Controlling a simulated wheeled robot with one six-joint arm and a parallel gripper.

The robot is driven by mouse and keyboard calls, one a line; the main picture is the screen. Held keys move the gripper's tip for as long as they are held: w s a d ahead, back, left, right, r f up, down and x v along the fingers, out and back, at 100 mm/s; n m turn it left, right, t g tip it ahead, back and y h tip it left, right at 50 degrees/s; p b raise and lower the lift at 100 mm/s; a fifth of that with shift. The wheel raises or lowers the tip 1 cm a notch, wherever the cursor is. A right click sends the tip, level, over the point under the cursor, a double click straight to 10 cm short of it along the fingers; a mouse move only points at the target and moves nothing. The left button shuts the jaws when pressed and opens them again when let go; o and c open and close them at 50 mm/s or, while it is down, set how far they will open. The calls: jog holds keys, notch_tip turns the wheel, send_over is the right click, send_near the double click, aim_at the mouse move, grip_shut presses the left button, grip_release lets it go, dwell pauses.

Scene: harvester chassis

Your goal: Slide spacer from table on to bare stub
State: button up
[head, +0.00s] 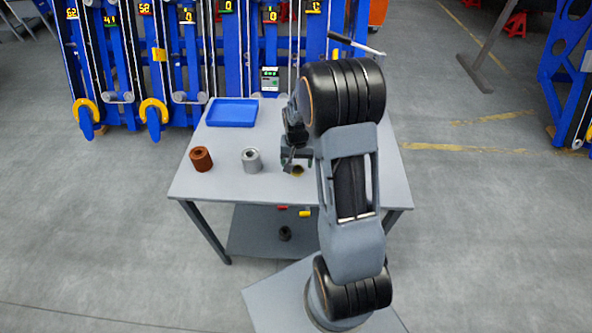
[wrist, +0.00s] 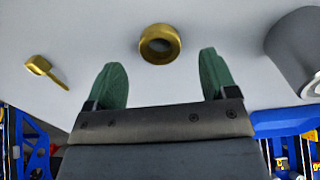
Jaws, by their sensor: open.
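My gripper (head: 296,160) is open and empty above the right part of the grey table. In the wrist view its two green fingers stand apart, with a brass ring (wrist: 147,51) on the table beyond and between their tips. The ring also shows below the gripper in the head view (head: 297,171). A silver cylinder with a hole (head: 251,160) stands upright left of the gripper; a reddish-brown one (head: 201,159) stands farther left. I cannot tell which of these pieces is the spacer. I cannot make out a bare stub.
The table (head: 225,184) also carries a blue tray (head: 231,123) at its back left. A brass bolt (wrist: 40,66) lies left of the ring in the wrist view. Blue frames with yellow wheels (head: 154,112) and number displays stand behind. A lower shelf (head: 255,237) holds small parts.

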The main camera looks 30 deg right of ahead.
aim_at(296, 172)
jog(key=shift+f, duration=1.7)
jog(key=shift+c, duration=0.3)
jog(key=c, duration=1)
jog(key=shift+r, duration=0.1)
